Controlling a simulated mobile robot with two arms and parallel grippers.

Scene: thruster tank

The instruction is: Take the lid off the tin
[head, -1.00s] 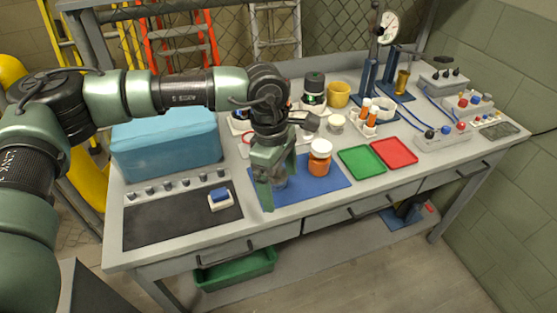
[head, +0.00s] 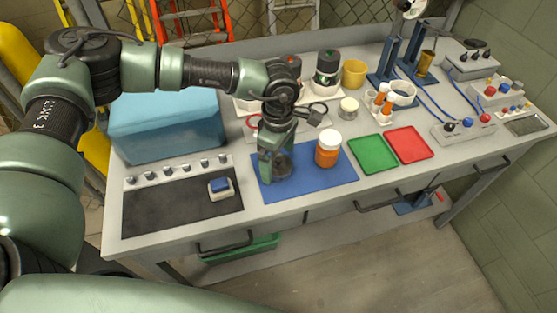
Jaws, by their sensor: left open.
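A small dark grey round tin (head: 283,167) sits on the blue mat (head: 316,184), partly hidden by my left gripper (head: 275,168). The gripper points down over the tin with its jaws open. One finger stands at the tin's left side; the other finger is hard to make out, and I cannot tell whether either touches the tin. The lid cannot be told apart from the tin's body at this size. My right gripper is not in view.
An orange jar with a white cap (head: 328,150) stands close to the right of the tin. Green (head: 372,153) and red (head: 409,144) trays lie further right. A blue-topped block (head: 220,188) is on the dark panel at left. The front of the blue mat is clear.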

